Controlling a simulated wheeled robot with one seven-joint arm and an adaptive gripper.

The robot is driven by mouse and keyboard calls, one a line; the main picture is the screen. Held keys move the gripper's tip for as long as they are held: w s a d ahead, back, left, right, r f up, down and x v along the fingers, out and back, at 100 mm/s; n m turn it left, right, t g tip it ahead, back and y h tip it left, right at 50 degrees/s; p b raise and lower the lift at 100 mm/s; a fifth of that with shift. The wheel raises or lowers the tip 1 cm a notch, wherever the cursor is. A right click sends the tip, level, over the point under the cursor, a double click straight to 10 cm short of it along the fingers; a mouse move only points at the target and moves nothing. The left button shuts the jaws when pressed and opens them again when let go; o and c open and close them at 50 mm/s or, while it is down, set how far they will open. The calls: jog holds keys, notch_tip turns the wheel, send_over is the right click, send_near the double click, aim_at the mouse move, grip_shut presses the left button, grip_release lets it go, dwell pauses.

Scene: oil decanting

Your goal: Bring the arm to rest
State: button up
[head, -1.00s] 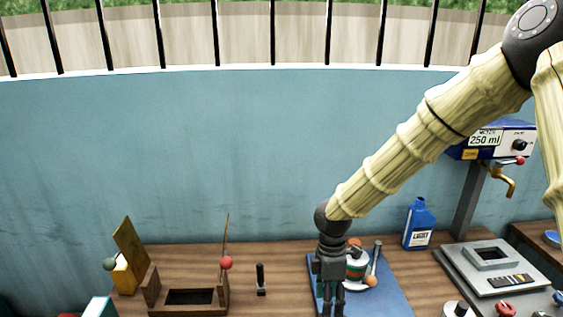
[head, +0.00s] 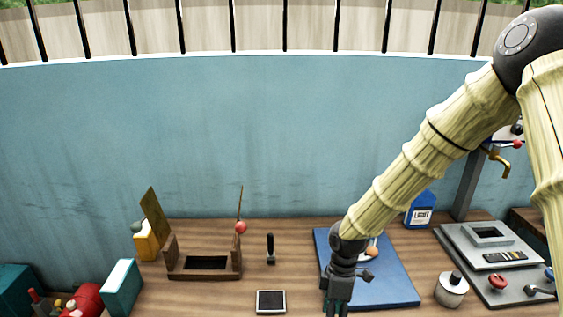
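My arm reaches down from the upper right in the head view. My gripper (head: 338,303) points down at the bottom edge, over the left edge of the blue mat (head: 395,286). Its fingertips are at or past the frame's lower edge, so I cannot tell whether it is open or shut, or whether it holds anything. My wrist and forearm hide part of the mat and most of the orange-tipped item (head: 373,252) on it.
A wooden box frame (head: 205,272), a black-handled tool (head: 270,249) and a small dark-screened pad (head: 271,301) stand left of the gripper. At right are a blue bottle (head: 419,212), a metal canister (head: 452,290) and a grey device (head: 497,262). Red items (head: 86,299) lie lower left.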

jog(key=s+f+m+y+b, duration=0.1)
jog(key=s+f+m, duration=0.25)
jog(key=f, duration=0.35)
jog(key=s+f+m+y+b, duration=0.1)
jog(key=s+f+m, duration=0.1)
jog(key=s+f, duration=0.4)
jog(key=s+d+f+m+h+b, duration=0.1)
jog(key=s+d+f+m, duration=0.2)
jog(key=s+f, duration=0.2)
jog(key=s+d+f+m+t+h+b, duration=0.1)
jog(key=s+d+f+m, duration=0.2)
jog(key=s+f, duration=0.3)
jog(key=s+d+f+m+t+b, duration=0.1)
jog(key=s+d+f+m, duration=0.2)
jog(key=s+f+m, duration=0.2)
jog(key=s, duration=0.2)
jog(key=shift+s+d+f+h+b, duration=0.15)
jog(key=shift+s+f+h+b, duration=0.15)
jog(key=shift+s+f+h, duration=0.1)
